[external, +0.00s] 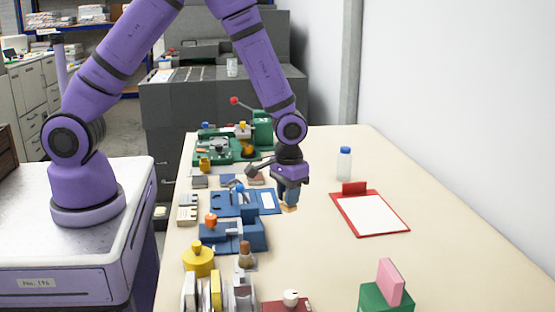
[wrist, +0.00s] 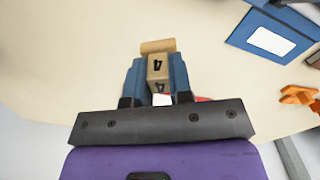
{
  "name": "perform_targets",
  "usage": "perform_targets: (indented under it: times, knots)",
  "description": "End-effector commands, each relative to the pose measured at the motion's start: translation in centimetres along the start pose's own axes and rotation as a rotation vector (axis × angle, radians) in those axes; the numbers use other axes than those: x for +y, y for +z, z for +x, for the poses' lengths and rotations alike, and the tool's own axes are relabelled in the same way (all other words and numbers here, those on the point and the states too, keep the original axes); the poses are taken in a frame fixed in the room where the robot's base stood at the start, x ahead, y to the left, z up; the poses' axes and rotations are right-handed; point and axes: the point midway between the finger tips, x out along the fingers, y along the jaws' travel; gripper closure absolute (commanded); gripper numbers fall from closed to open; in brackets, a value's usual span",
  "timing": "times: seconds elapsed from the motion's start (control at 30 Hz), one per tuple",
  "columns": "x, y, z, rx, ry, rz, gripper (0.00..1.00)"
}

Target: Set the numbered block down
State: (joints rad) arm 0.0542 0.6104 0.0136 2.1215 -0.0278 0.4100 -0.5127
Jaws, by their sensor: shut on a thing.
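The numbered block (wrist: 157,68) is a small tan wooden block with a dark "4" on its faces. It sits between the two blue fingers of my gripper (wrist: 158,78) in the wrist view. A tan wooden piece at its far end shows beyond the fingertips; I cannot tell whether it is part of the block. In the external view my gripper (external: 291,200) hangs above the cream table (external: 330,270), and the block (external: 289,208) pokes out below the fingers. The block appears held above the table, right of the blue fixture (external: 232,204).
A red clipboard (external: 370,215) with white paper lies to the right, with a clear bottle (external: 344,165) behind it. Green (external: 262,130) and blue tools line the left side. A pink block on a green base (external: 390,285) stands at front right. The table's middle is clear.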

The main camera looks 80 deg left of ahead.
Motion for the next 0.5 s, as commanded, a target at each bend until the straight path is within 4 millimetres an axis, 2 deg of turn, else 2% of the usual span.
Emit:
perform_targets:
  times: [0.03, 0.2, 0.5]
  knots:
    - [-1.9, -0.9, 0.1, -0.001, 0.0, -0.035, 1.0]
    - [-7.9, -3.2, 0.6, -0.001, 0.0, -0.13, 1.0]
    - [-18.9, -5.3, 1.3, 0.0, 0.0, -0.3, 1.0]
